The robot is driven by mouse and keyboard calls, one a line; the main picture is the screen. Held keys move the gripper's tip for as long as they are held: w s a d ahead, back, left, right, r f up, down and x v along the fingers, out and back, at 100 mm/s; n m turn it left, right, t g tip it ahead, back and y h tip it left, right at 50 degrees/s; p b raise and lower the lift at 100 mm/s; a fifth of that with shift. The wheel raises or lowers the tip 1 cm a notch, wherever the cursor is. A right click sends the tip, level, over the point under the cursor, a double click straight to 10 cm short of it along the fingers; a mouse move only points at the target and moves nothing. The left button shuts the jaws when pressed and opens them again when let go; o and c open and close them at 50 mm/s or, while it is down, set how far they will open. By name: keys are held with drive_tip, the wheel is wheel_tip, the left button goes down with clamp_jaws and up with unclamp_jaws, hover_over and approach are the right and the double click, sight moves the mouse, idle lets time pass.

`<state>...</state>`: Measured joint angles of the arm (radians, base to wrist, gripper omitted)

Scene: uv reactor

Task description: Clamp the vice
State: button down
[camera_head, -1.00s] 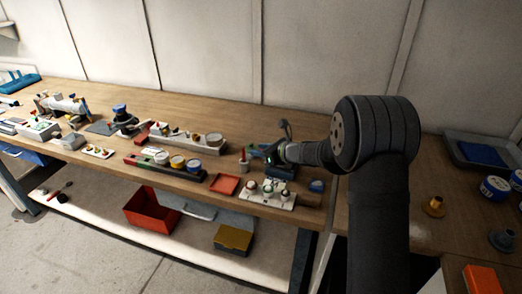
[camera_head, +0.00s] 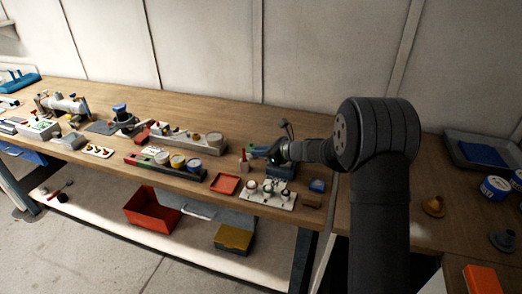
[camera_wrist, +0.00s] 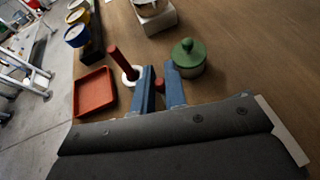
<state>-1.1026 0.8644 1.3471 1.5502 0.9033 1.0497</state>
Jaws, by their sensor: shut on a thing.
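A blue block-like fixture (camera_head: 282,172), which looks like the vice, sits near the front edge of the bench, partly hidden by my arm. My gripper (camera_head: 260,151) is just above it, pointing left. I cannot tell whether this piece is part of the vice. The vice's jaws are hidden, so their opening cannot be seen.
Beyond the fingers stand a red rod (camera_wrist: 119,60) in a white round base and a green-lidded jar (camera_wrist: 187,58). A red tray (camera_wrist: 95,92) lies to the left. A white block with several knobs (camera_head: 266,193) is in front of the vice.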

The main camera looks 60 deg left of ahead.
drive_tip(key=d+n+g+h, duration=0.1)
drive_tip(key=n, duration=0.1)
drive_tip(key=s+n+g+h, duration=0.1)
drive_tip(key=g+h, duration=0.1)
drive_tip(key=d+n+g+h, duration=0.1)
drive_tip(key=n, duration=0.1)
drive_tip(key=shift+s+d+n+h, duration=0.3)
drive_tip(key=n+g+h, duration=0.1)
drive_tip(key=d+n+h, duration=0.1)
drive_tip(key=shift+s+d+g+h, duration=0.15)
drive_tip(key=shift+s+g+h, duration=0.15)
drive_tip(key=shift+g, duration=0.1)
drive_tip(key=shift+d+n+g+h, duration=0.15)
drive_tip(key=shift+d+n+h, duration=0.2)
drive_tip(key=shift+n+h, duration=0.35)
drive_tip(key=shift+d+n+g+h, duration=0.15)
drive_tip(key=shift+d+n+h, duration=0.2)
drive_tip(key=shift+n+h, duration=0.35)
drive_tip(key=shift+d, duration=0.1)
drive_tip(key=c, duration=1.5)
unclamp_jaws()
drive_tip(key=shift+w, duration=0.1)
